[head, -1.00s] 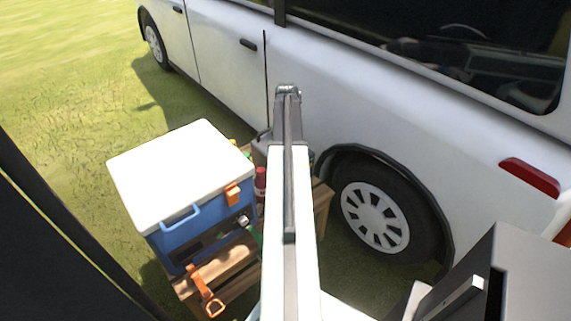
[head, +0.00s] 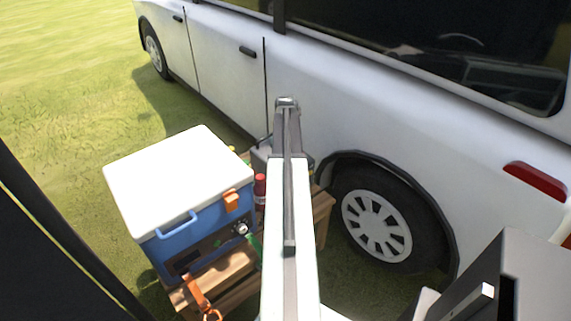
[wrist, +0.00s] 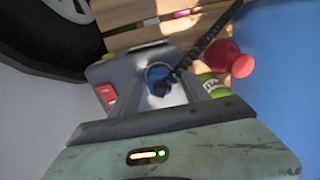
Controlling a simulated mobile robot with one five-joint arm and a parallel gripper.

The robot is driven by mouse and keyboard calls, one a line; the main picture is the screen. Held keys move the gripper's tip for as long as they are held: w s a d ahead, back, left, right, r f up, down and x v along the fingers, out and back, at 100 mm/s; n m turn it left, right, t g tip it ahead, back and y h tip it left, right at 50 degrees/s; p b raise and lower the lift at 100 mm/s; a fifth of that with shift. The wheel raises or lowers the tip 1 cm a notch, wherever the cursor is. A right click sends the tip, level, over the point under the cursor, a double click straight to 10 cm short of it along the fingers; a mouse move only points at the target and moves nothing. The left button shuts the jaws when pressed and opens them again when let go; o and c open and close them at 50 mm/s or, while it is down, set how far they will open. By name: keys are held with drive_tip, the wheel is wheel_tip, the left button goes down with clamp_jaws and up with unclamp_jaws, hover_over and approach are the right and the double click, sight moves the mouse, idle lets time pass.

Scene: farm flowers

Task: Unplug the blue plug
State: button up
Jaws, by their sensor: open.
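The blue plug (wrist: 158,76) sits on the top of a grey power unit (wrist: 110,70) in the wrist view, with a black cable (wrist: 205,45) leading up and right from it. My gripper (wrist: 163,88) is open, and the plug shows between its two fingers. I cannot tell whether the fingers touch it. In the head view the plug is hidden; only part of the grey unit (head: 260,158) shows beside my arm.
A blue cooler with a white lid (head: 180,180) stands left of my arm on a wooden pallet (head: 235,290). A red-topped bottle (head: 260,185) is between them. A white van (head: 340,115) with a wheel (head: 376,225) stands close behind and right. A red switch (wrist: 105,94) is on the unit.

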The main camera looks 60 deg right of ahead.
clamp_jaws()
drive_tip(key=shift+r, duration=0.15)
drive_tip(key=shift+r+p, duration=2.9)
drive_tip(key=shift+p, duration=0.15)
